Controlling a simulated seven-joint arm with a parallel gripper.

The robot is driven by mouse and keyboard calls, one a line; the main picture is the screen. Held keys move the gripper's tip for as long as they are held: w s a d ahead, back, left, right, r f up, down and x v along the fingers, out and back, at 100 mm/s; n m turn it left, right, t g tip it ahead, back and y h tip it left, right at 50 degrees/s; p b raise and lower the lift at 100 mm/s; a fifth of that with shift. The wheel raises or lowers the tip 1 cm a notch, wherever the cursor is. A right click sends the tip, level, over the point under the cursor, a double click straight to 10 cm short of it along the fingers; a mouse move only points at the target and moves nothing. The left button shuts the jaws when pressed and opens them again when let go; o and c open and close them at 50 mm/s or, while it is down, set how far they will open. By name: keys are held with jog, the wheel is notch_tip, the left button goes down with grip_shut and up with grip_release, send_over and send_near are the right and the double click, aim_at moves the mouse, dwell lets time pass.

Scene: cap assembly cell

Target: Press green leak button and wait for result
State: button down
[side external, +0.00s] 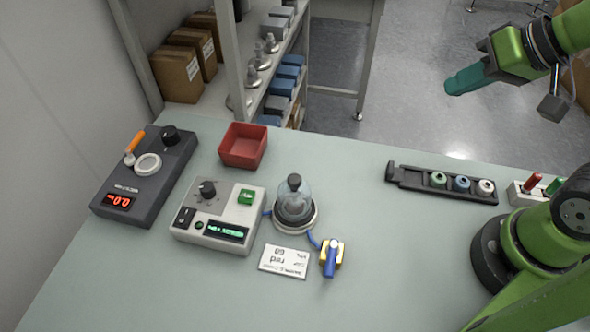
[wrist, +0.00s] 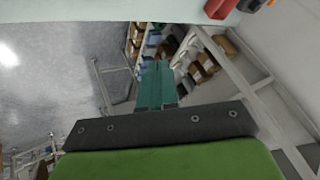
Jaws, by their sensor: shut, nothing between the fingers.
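The green leak button (side external: 246,197) is on top of a light grey box, the leak tester (side external: 222,228), at the left middle of the table. The tester has a black knob, a dark switch and a lit green display (side external: 226,231) whose text is too small to read. A blue hose joins it to a round base holding a clear dome with a dark top (side external: 293,200). My gripper (side external: 450,87) has teal fingers, is shut and empty, and is high at the upper right, beyond the table and far from the button. In the wrist view the fingers (wrist: 157,68) are together.
A dark device with a red display (side external: 118,201) and a red bin (side external: 243,145) stand left and behind the tester. A blue-handled valve (side external: 330,258) and a label card (side external: 285,261) lie in front. A dark rack (side external: 440,184) of caps is at right.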

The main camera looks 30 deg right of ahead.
jog(key=w+a+f+n+g, duration=0.2)
jog(key=a+f+n, duration=0.1)
jog(key=a, duration=0.2)
jog(key=n+t+y, duration=0.1)
jog(key=n+t, duration=0.1)
jog(key=n, duration=1.3)
send_over(248, 197)
notch_tip(248, 197, down, 5)
jog(key=shift+f, duration=0.15)
jog(key=shift+f, duration=4.45)
jog(key=shift+f, duration=0.1)
jog(key=shift+f, duration=0.3)
